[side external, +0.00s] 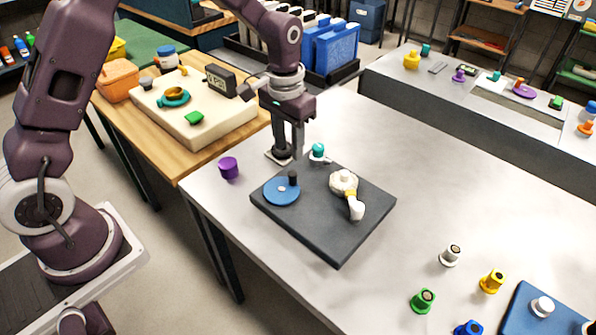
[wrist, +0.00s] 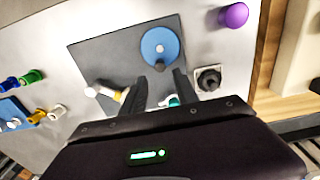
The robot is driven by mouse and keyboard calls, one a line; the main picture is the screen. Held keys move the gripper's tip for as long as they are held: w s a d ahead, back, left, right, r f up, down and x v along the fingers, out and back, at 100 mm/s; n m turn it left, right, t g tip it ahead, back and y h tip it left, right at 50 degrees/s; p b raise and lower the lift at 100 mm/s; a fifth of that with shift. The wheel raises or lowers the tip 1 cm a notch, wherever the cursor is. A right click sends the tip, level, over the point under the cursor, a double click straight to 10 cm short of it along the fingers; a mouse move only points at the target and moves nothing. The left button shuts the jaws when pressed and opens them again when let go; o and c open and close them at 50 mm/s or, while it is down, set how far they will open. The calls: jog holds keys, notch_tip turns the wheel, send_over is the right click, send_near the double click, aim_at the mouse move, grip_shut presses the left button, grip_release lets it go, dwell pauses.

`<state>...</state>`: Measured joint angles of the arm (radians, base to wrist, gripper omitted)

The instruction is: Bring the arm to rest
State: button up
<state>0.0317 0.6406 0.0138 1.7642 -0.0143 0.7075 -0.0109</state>
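My gripper (side external: 298,155) hangs over the back edge of a dark square board (side external: 330,242) on the grey table. In the wrist view my gripper (wrist: 162,76) shows its two dark fingers apart, with nothing seen between the tips. A blue disc (side external: 280,193) with a dark upright knob lies on the board's left part. A white rounded piece (side external: 343,181) with a yellow band and a white end lies on its right part; it is partly hidden behind a finger in the wrist view (wrist: 106,91).
A black fixture (side external: 280,153) and a teal-topped piece (side external: 318,150) stand just behind the board. A purple cylinder (side external: 229,168) is left of it. Green (side external: 423,300), white (side external: 450,255) and yellow (side external: 492,281) pieces stand at front right.

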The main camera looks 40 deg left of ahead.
jog(key=s+r+t, duration=0.2)
jog(key=s+r, duration=0.5)
jog(key=r, duration=0.5)
jog(key=s+r+t, duration=0.1)
jog(key=s+r, duration=0.2)
jog(key=s, duration=0.7)
jog(key=s+a+r+t, duration=0.1)
jog(key=s+r+t, duration=0.1)
jog(key=s, duration=0.7)
jog(key=shift+v, duration=0.8)
jog(key=shift+o, duration=0.4)
